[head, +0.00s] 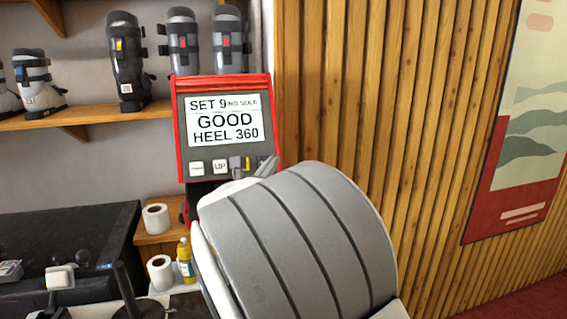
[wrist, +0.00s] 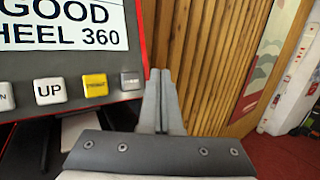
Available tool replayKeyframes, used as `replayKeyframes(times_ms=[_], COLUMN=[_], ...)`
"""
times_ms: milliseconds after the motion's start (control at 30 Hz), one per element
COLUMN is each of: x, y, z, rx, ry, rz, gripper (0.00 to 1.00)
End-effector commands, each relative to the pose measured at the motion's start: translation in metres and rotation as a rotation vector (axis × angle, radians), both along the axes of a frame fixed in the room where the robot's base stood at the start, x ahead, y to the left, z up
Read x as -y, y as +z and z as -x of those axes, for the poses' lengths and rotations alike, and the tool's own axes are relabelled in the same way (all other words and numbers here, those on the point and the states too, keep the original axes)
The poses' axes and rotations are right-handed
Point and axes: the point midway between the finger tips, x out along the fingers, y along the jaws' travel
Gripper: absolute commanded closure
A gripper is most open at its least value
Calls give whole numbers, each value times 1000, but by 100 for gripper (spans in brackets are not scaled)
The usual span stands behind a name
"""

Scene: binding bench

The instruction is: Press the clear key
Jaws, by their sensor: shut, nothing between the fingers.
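A red-framed tester (head: 175,120) has a dark panel with a lit display (head: 224,120) reading "SET 9", "GOOD" and "HEEL 360". Below the display is a row of keys. In the wrist view these are a white key at the left edge (wrist: 6,97), a white UP key (wrist: 49,91), a yellow key (wrist: 95,85) and a grey key (wrist: 130,80). The labels on the yellow and grey keys are too small to read, so I cannot tell which is clear. My gripper (wrist: 161,74) is shut and empty, its tips appearing just right of the grey key. Contact is not visible.
My arm hides the tester's lower right in the head view. Ski boots (head: 127,62) stand on a wooden shelf (head: 85,115) at upper left. White rolls (head: 156,218) and a yellow bottle (head: 185,262) stand below left. A slatted wood wall (head: 350,90) is at right.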

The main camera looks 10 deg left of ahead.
Motion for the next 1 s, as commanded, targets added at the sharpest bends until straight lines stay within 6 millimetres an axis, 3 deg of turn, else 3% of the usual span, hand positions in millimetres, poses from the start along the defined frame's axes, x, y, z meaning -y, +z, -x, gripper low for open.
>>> replayKeyframes(times_ms=[400, 1000], x=[-20, -23], y=[-21, -24], z=[-42, -48], rx=[0, 0], ry=[-1, 0], rz=[1, 0], gripper=[100, 100])
